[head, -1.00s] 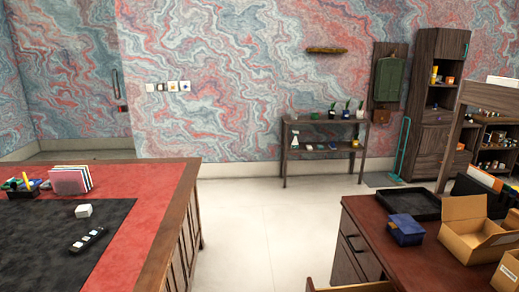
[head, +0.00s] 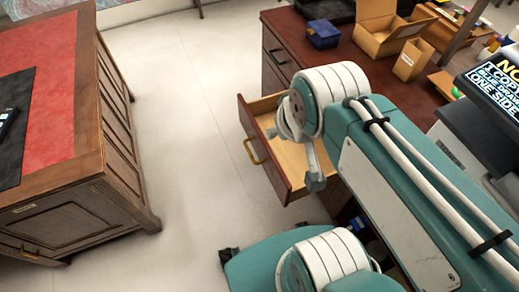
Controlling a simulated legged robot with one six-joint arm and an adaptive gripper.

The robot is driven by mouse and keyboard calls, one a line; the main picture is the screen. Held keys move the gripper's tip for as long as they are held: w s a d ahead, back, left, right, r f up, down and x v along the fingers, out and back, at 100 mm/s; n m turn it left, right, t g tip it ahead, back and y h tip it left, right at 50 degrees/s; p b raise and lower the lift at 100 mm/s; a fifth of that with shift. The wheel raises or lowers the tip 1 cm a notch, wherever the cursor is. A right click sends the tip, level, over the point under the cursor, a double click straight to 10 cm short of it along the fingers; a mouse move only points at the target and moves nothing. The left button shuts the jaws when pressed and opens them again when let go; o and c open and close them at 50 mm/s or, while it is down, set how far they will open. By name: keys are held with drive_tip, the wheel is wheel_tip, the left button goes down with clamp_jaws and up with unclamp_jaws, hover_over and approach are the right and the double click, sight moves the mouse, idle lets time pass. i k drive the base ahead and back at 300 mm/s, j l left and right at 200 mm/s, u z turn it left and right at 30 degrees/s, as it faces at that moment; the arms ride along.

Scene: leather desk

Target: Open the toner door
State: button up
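A dark printer-like machine (head: 482,128) stands at the right edge, cut off by the frame. Its lit screen (head: 497,88) shows large text, including "COPY", "BLUE DRAWER" and "ONE SIDE". I cannot make out a toner door on the part that shows. My teal and white arm covers much of the right side, in front of the desk and the machine's lower area. What seems to be my gripper (head: 315,178) hangs partly behind the arm's white joint, over the open desk drawer. Its fingers are not clear, so I cannot tell whether it is open or shut.
The reddish-brown desk's open drawer (head: 268,158) sticks out into the aisle. On the desk are a blue box (head: 323,33), a black tray (head: 325,9) and open cardboard boxes (head: 385,30). A wooden desk (head: 88,130) with a red top stands left. The floor (head: 185,120) between is clear.

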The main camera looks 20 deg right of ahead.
sight(504, 191)
drive_tip(key=z, duration=2.85)
drive_tip(key=k+l, duration=0.1)
drive_tip(key=k, duration=0.3)
drive_tip(key=k+l, duration=0.1)
drive_tip(key=k, duration=0.3)
